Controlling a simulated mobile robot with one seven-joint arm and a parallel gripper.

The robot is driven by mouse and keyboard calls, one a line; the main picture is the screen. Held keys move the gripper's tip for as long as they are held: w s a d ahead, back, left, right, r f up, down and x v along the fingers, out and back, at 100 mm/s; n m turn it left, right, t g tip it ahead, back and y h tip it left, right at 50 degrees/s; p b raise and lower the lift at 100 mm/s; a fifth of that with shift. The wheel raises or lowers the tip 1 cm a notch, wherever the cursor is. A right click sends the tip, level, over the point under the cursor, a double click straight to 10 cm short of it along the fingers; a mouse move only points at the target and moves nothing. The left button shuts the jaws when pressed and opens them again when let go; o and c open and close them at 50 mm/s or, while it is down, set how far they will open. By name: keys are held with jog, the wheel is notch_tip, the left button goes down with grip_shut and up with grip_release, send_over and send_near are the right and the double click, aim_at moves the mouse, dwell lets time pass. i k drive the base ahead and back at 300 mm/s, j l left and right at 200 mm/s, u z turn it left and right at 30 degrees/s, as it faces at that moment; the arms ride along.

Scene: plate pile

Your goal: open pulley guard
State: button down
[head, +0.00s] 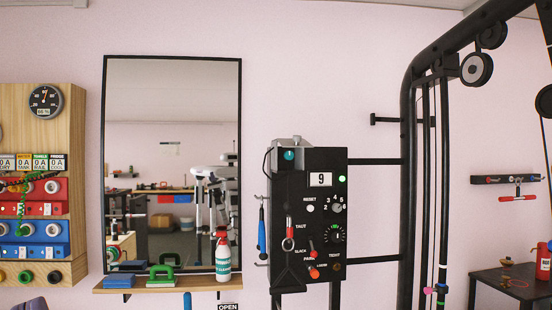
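Round black pulleys (476,68) hang from the curved top of a black cable-machine frame (408,130) on the right. I cannot make out a part that is clearly the pulley guard. A black control box (300,262) with a display reading 9, knobs and levers is joined to the frame by bars. A grey-topped housing with a teal round part (289,155) sits at its upper left. My gripper is not directly in view. A white robot body shows in the mirror, too small to tell its gripper's state.
A tall black-framed mirror (172,84) hangs at centre-left. A wooden gauge panel (76,150) stands at the left. A dark table (490,277) with a red container stands at the right.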

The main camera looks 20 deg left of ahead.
aim_at(297, 141)
jog(key=i+j, duration=0.15)
jog(key=j, duration=0.15)
jog(key=i+j, duration=0.25)
jog(key=j, duration=0.3)
jog(key=i, duration=1)
